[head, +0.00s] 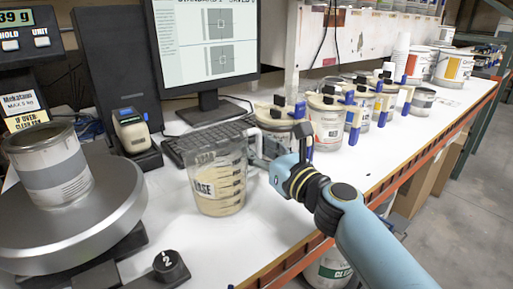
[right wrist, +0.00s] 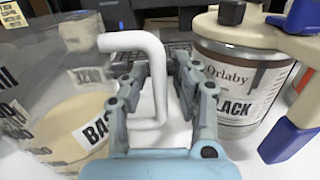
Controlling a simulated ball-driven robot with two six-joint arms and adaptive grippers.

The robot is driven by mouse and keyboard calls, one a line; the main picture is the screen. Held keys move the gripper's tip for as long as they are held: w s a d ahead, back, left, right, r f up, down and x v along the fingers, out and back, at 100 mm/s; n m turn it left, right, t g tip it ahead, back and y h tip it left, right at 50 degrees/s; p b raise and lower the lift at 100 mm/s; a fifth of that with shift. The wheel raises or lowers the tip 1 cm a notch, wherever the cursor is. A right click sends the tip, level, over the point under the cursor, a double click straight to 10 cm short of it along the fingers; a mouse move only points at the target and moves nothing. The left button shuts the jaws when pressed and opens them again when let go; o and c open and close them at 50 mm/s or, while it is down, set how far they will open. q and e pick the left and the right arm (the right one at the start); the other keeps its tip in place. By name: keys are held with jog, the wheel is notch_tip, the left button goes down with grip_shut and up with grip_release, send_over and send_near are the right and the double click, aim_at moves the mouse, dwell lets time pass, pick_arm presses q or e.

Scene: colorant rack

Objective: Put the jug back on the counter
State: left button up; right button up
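The jug (head: 217,185) is clear, with a BASE label, dark level marks and beige contents in its lower part. It is upright at the front of the counter (head: 330,175); I cannot tell whether its bottom touches the surface. My right gripper (head: 264,158) is at its handle, on the right side. In the right wrist view the pale handle (right wrist: 158,80) runs between the two fingers (right wrist: 160,85), which are drawn in close around it. The jug's body (right wrist: 60,110) fills the left of that view. My left gripper is not in view.
A scale (head: 75,215) bearing a grey can (head: 50,170) stands left of the jug. A keyboard (head: 205,140) and monitor (head: 205,50) are behind it. Several clamped cans, including one labelled BLACK (right wrist: 240,85), line the right. Free counter lies in front of these cans.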

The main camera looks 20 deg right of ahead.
jog(key=shift+s+r, duration=0.15)
jog(key=b+v, duration=0.1)
jog(key=v, duration=1)
jog(key=shift+d, duration=0.1)
jog(key=shift+s+d, duration=0.1)
jog(key=shift+s, duration=0.3)
